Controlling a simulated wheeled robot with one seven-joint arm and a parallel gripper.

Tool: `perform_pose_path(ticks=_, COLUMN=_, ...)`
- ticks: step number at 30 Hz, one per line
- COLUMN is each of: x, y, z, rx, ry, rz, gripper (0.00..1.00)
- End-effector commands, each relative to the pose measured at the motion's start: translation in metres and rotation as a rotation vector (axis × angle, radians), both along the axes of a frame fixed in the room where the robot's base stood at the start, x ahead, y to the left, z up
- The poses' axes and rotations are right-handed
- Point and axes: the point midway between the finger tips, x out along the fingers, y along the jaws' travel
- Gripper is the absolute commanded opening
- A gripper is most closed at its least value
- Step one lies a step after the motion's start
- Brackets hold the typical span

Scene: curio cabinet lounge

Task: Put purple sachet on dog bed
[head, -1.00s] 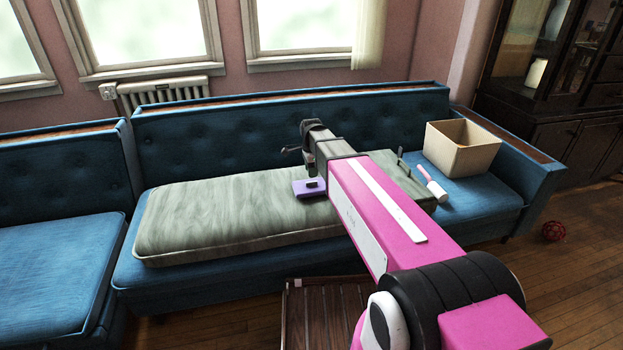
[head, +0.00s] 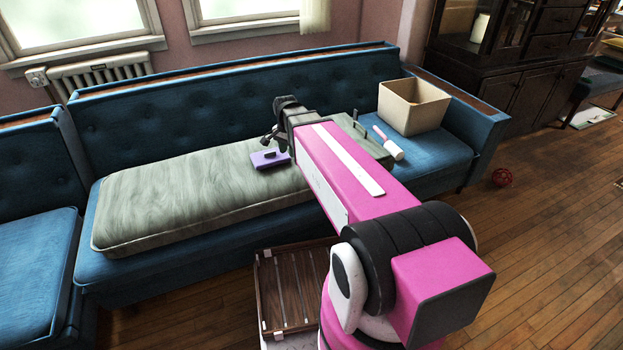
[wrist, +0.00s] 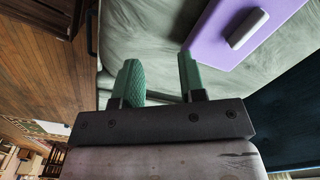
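A flat purple thing (head: 270,159) with a small grey block on top, seemingly the purple sachet, lies on a long grey-green cushion (head: 170,200) on the blue sofa. The cushion may be the dog bed; I cannot be sure. In the wrist view the purple thing (wrist: 222,35) shows at the upper right, just beyond the fingers and apart from them. My gripper (wrist: 160,65) has two green fingers spread apart with nothing between them. In the head view my gripper (head: 272,135) hangs over the cushion beside the purple thing, its fingers partly hidden.
An open beige box (head: 412,108) and a pink-and-white roller-like tool (head: 388,143) sit on the sofa's right end. A slatted wooden tray (head: 290,288) is low in front of the sofa.

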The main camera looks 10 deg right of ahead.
Motion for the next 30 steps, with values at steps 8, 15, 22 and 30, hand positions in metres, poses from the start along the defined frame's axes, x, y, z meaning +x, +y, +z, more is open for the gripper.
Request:
perform_pose_path(ticks=8, x=-0.093, y=-0.053, z=-0.048, rx=-0.001, ry=0.0, rz=0.527, gripper=0.37)
perform_pose_path(ticks=15, x=-0.127, y=-0.071, z=-0.065, rx=-0.003, ry=-0.003, rz=0.779, gripper=0.37)
perform_pose_path(ticks=22, x=-0.129, y=-0.073, z=-0.067, rx=-0.004, ry=-0.005, rz=0.813, gripper=0.37)
perform_pose_path(ticks=30, x=-0.129, y=-0.072, z=-0.066, rx=-0.004, ry=-0.005, rz=0.812, gripper=0.37)
